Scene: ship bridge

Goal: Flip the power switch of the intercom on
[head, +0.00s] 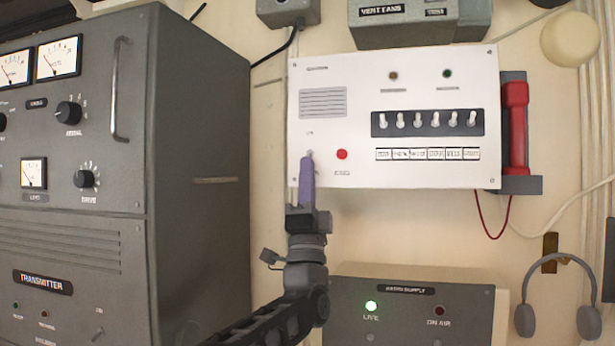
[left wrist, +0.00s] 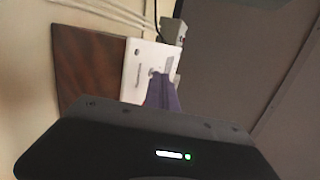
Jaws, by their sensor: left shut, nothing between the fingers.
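The intercom (head: 420,85) is a white wall panel with a speaker grille, a red button (head: 342,154), two dark lamps and a row of several toggle switches (head: 429,120) on a black strip. Its power switch (head: 310,153) is a small toggle at the lower left, partly hidden by my left gripper (head: 307,160). That gripper has purple fingers, is shut and empty, and points up with its tips at the switch. I cannot tell whether they touch, or which way the toggle sits. In the left wrist view the fingers (left wrist: 161,90) reach the white panel (left wrist: 150,62). My right gripper is out of view.
A grey transmitter cabinet (head: 200,180) stands close on the left. A radio supply box (head: 410,305) with a lit green lamp sits below. A red handset (head: 516,125) hangs right of the panel, and headphones (head: 558,300) hang lower right.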

